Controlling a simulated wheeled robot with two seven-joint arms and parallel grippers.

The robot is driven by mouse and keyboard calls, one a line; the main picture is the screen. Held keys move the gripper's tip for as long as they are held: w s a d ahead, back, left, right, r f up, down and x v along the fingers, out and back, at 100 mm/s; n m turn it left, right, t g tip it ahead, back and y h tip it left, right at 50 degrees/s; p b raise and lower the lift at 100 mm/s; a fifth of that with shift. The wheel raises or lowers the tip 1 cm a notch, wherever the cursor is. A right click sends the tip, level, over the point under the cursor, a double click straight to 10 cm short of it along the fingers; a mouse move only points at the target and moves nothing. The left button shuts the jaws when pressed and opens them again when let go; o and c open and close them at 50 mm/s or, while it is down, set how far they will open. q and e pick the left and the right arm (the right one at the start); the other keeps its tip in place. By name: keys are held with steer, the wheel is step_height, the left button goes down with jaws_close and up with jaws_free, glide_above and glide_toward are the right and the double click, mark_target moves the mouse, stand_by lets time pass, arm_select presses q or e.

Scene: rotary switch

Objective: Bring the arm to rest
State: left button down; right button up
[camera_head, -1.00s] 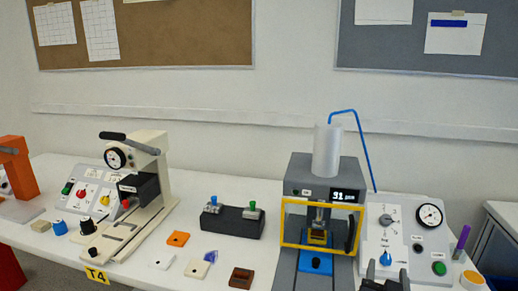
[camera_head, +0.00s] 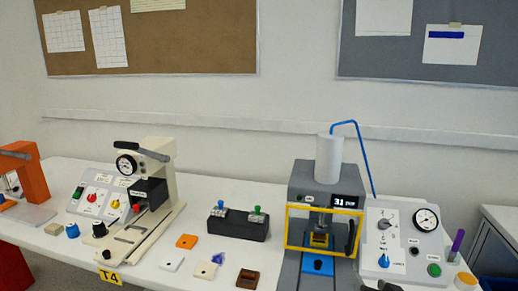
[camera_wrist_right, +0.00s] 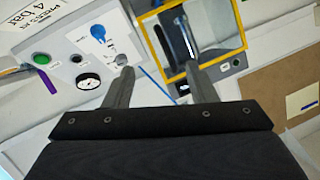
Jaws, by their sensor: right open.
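My right gripper (camera_head: 388,286) shows only as dark tips at the bottom edge of the head view, in front of the grey control panel (camera_head: 408,250). In the right wrist view its two fingers (camera_wrist_right: 159,70) stand apart with nothing between them. The panel carries a grey rotary knob (camera_head: 384,225), a blue knob (camera_head: 384,261), a round gauge (camera_head: 426,218) and a green button (camera_head: 434,270). The grey knob (camera_wrist_right: 121,60) lies close to one fingertip in the wrist view; I cannot tell whether they touch. My left gripper is not in view.
A grey press (camera_head: 303,178) with a yellow guard frame stands left of the panel. A purple marker (camera_head: 457,243) and an orange-topped container (camera_head: 466,279) stand at its right. A black switch box (camera_head: 238,226) and small parts lie farther left.

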steer(key=s+a+r+n+g+y+p, duration=0.1)
steer(key=s+g+y+p, duration=0.1)
steer(key=s, duration=0.8)
steer(key=s+a+r+n+g+y+p, duration=0.1)
steer(key=s+g+p, duration=0.4)
steer(key=s, duration=0.5)
steer(key=shift+a+r+n+g+y, duration=0.3)
steer(key=shift+a+r+g+y, duration=0.35)
steer(key=shift+g, duration=0.45)
steer(key=shift+s+d+r, duration=0.1)
steer(key=shift+c, duration=0.2)
